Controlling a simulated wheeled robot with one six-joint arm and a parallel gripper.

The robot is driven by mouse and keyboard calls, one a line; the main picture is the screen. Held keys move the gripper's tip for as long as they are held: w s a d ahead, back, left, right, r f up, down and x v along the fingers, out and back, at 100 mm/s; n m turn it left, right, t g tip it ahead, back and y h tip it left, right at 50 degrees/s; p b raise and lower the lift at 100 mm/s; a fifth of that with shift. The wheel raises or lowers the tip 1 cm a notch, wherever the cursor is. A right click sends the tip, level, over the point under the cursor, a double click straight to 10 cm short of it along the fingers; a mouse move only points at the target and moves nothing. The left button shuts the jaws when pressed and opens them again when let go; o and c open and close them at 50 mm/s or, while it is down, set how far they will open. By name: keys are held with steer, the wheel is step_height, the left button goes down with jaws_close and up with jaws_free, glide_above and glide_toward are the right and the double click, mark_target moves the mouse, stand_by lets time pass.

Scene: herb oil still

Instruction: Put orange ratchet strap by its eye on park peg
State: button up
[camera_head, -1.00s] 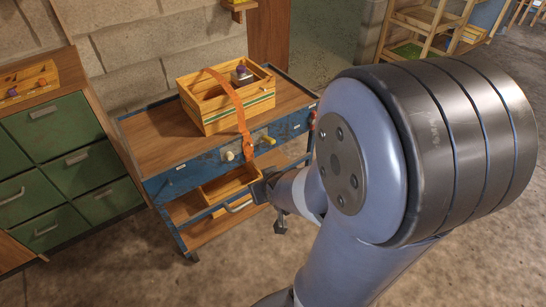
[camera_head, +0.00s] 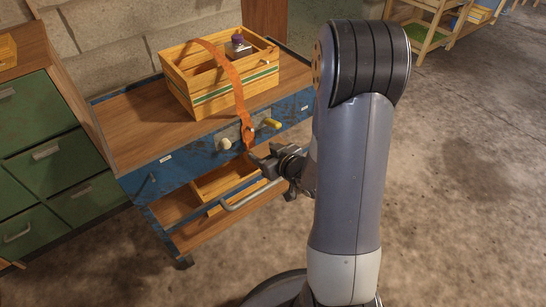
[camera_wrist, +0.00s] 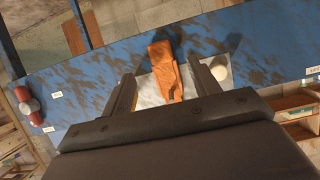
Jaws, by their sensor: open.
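The orange ratchet strap (camera_head: 229,78) lies over a slatted wooden crate (camera_head: 208,103) and its end hangs down in front of the blue cart front. My gripper (camera_head: 258,160) is at the hanging end, in front of the cart. In the wrist view my gripper (camera_wrist: 160,92) is open, with the strap end (camera_wrist: 168,78) between its two fingers. I cannot make out the eye. A round white peg (camera_head: 225,144) sits left of the strap and a yellow one (camera_head: 272,123) right of it; I cannot tell which is the park peg. The white one also shows in the wrist view (camera_wrist: 219,69).
The cart (camera_head: 165,172) has a handle bar (camera_head: 250,196) and a wooden box (camera_head: 222,183) on its lower shelf. Green drawers (camera_head: 48,150) stand left.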

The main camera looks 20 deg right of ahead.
mark_target(251, 144)
steer(key=b+x, duration=0.1)
steer(key=x, duration=0.5)
steer(key=shift+w+a+f, duration=0.15)
steer(key=shift+w+f, duration=0.05)
steer(key=shift+w, duration=0.05)
steer(key=shift+c, duration=0.5)
steer(key=c, duration=1)
steer(key=shift+o, duration=0.2)
steer(key=shift+r, duration=0.4)
steer(key=shift+s, duration=0.3)
steer(key=shift+v, duration=1.2)
steer(key=shift+s+d+f, duration=0.15)
steer(key=shift+d+f, duration=0.05)
steer(key=shift+f, duration=0.05)
